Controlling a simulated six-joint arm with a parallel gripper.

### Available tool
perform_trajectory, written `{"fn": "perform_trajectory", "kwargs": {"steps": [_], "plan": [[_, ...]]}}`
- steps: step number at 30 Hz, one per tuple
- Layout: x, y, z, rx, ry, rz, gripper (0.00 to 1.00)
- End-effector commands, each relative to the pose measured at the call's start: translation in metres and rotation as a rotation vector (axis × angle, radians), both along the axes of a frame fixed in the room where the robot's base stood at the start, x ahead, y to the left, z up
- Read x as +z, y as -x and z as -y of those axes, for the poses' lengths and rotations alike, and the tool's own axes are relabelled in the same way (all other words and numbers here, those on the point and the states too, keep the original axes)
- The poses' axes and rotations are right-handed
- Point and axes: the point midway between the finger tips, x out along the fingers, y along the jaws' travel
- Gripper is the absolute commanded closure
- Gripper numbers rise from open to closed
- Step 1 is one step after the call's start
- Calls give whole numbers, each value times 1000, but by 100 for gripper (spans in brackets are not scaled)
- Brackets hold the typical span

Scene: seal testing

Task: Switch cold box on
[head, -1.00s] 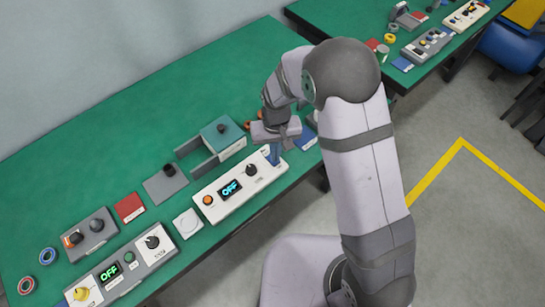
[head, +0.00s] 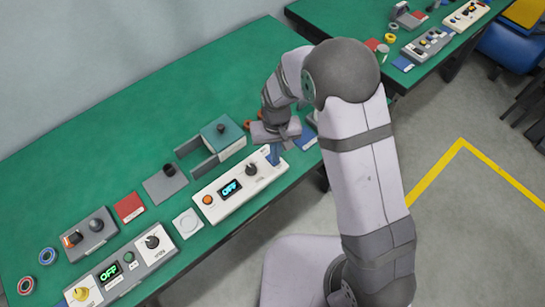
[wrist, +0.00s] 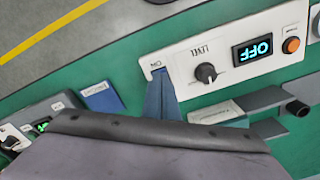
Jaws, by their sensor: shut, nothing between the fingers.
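A white control box (head: 240,188) with a blue-lit display (head: 230,188) reading OFF lies near the front edge of the green table. It has an orange button (head: 208,200) at its left end and a black knob (head: 251,169). In the wrist view the display (wrist: 252,50) also reads OFF, beside the knob (wrist: 206,72). My gripper (head: 274,158) is over the box's right end. Its blue fingers (wrist: 162,98) are shut and empty, with tips close to the small ON label (wrist: 156,65). Any switch there is hidden by the fingers, and I cannot tell if they touch it.
A grey box with a green OFF display (head: 109,271) lies at the front left. A grey open-sided case with a teal lid (head: 222,131) stands behind the white box. A grey plate (head: 165,184) and red card (head: 129,207) lie left. The back of the table is clear.

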Motion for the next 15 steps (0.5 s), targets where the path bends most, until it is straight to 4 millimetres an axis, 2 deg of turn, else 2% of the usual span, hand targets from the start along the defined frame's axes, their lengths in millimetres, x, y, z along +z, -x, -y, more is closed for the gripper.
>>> {"fn": "perform_trajectory", "kwargs": {"steps": [15], "plan": [[-8,0,0,0,0,0,100]]}}
